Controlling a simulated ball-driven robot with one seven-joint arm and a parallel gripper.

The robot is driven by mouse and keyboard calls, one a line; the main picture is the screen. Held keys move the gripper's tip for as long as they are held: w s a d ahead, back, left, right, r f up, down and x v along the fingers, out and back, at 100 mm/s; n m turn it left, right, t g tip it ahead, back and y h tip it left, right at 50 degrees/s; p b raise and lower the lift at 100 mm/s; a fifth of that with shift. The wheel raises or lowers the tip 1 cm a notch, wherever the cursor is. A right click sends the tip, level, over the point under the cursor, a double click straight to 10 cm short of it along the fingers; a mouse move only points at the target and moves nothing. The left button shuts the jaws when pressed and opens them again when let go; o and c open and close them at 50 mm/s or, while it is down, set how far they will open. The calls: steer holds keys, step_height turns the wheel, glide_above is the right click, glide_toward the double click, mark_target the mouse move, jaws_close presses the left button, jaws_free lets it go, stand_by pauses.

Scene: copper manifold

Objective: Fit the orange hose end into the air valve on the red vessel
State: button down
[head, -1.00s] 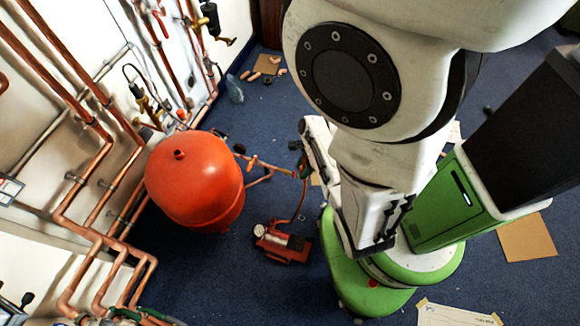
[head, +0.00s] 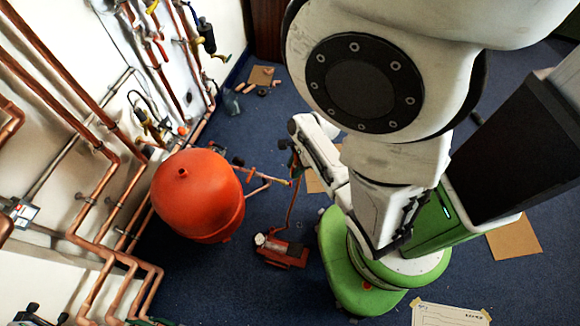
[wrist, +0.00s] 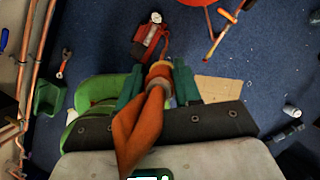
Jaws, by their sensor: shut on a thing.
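The red vessel (head: 200,205) stands left of centre in the head view, beside the piped wall. A small dark stub (head: 182,173) shows on its top; I cannot tell whether this is the air valve. In the wrist view only the vessel's edge (wrist: 193,3) shows at the top. My gripper (wrist: 159,78) has teal fingers shut on the orange hose end (wrist: 157,72). The orange hose (wrist: 138,130) bends back toward the wrist camera. In the head view my gripper (head: 294,160) is right of the vessel and apart from it, and its grip is too small to make out.
A red pump with a gauge (head: 281,250) stands on the floor, with the hose rising from it. Copper pipes (head: 105,255) line the left wall. Cardboard (head: 514,237) lies at the right.

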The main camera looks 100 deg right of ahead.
steer(key=w+d+f+n+y+b, duration=0.1)
steer(key=w+d+n+b, duration=0.2)
steer(key=w, duration=1.1)
steer(key=w+d+f+n+g+y+b, duration=0.1)
steer(key=w+d+n+b, duration=0.1)
steer(key=w+d+b, duration=0.5)
steer(key=w+d+f+n+b, duration=0.2)
steer(key=w+d+b, duration=0.3)
steer(key=w+b, duration=0.6)
steer(key=shift+w+d+n+g+y, duration=0.35)
steer(key=shift+w+n, duration=0.45)
steer(key=shift+w, duration=4.25)
steer(key=shift+a+f+b, duration=0.1)
steer(key=shift+f+b, duration=0.1)
steer(key=shift+b, duration=0.25)
steer(key=shift+f+b, duration=0.9)
steer(key=shift+f, duration=0.3)
steer(key=shift+f, duration=0.1)
